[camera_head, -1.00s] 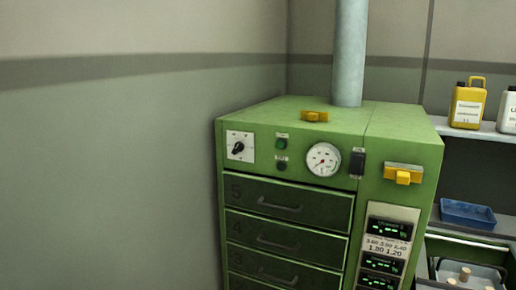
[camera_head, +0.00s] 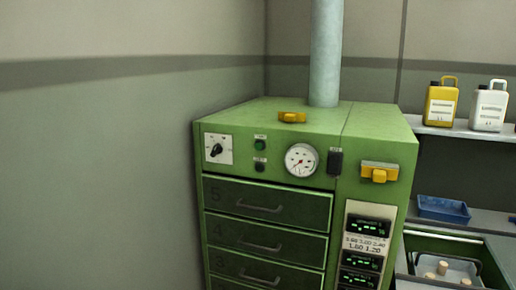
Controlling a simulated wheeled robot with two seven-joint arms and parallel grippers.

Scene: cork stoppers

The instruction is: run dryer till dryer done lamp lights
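The green dryer cabinet (camera_head: 265,153) stands in the corner with numbered drawers (camera_head: 266,203) at its front, and those in view look shut. Its top panel has a black rotary knob (camera_head: 217,150) on a white plate, a small green lamp or button (camera_head: 260,145), a dark round lamp or button (camera_head: 260,167) below it, a round dial gauge (camera_head: 301,160) and a black switch (camera_head: 335,161). The small labels are too blurred to read, so I cannot tell which is the done lamp. Neither gripper is in view.
A yellow handle (camera_head: 379,172) is on the dryer's right front, above green digital displays (camera_head: 368,227). A grey pipe (camera_head: 326,55) rises from its top. At right are a yellow jug (camera_head: 441,104), a white jug (camera_head: 488,108), a blue tray (camera_head: 443,208) and a bin holding corks (camera_head: 442,268).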

